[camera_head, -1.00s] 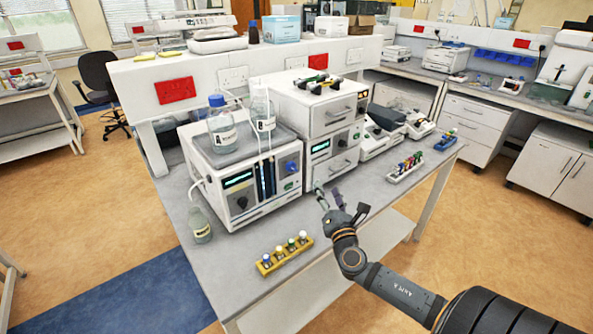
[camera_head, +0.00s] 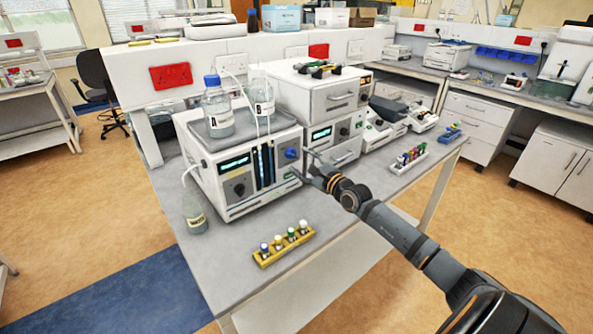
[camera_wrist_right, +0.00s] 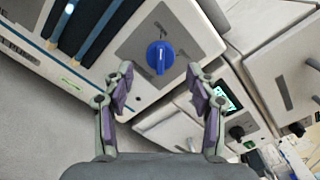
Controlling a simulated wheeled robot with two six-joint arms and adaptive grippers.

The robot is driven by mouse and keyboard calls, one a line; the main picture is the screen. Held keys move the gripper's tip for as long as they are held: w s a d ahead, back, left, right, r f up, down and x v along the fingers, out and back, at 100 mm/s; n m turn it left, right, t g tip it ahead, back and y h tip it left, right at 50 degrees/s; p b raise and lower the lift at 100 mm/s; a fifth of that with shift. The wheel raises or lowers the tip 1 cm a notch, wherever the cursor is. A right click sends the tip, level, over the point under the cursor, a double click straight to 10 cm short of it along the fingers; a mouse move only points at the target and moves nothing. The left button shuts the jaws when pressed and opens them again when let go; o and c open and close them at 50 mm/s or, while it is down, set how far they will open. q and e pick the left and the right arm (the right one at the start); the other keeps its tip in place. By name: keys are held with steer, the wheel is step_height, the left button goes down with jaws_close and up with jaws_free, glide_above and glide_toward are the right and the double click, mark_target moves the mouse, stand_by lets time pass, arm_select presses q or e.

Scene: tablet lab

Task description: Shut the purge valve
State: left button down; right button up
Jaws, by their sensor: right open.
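The purge valve is a round blue knob (camera_head: 291,153) on the right part of the front panel of a white pump unit (camera_head: 213,200). My right gripper (camera_head: 306,164) is open and empty in front of the knob. In the right wrist view its two fingers (camera_wrist_right: 160,82) stand either side of the knob's line, and the knob appears just beyond the tips, apart from them. My left gripper does not show.
Two glass bottles, one with a blue cap (camera_head: 217,108), stand on the pump unit with tubes. A waste bottle (camera_head: 194,212) stands at its left. A yellow vial rack (camera_head: 283,245) lies in front. A white oven-like unit (camera_head: 325,105) stands close on the right.

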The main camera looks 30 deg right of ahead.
mark_target(294, 156)
steer(key=shift+w+a+r+b, duration=0.15)
steer(key=shift+w+b, duration=0.35)
steer(key=shift+w, duration=1.05)
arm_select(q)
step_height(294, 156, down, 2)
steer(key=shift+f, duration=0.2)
arm_select(e)
steer(key=c, duration=1.1)
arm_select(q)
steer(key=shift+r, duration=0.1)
arm_select(e)
steer(key=shift+c, duration=0.2)
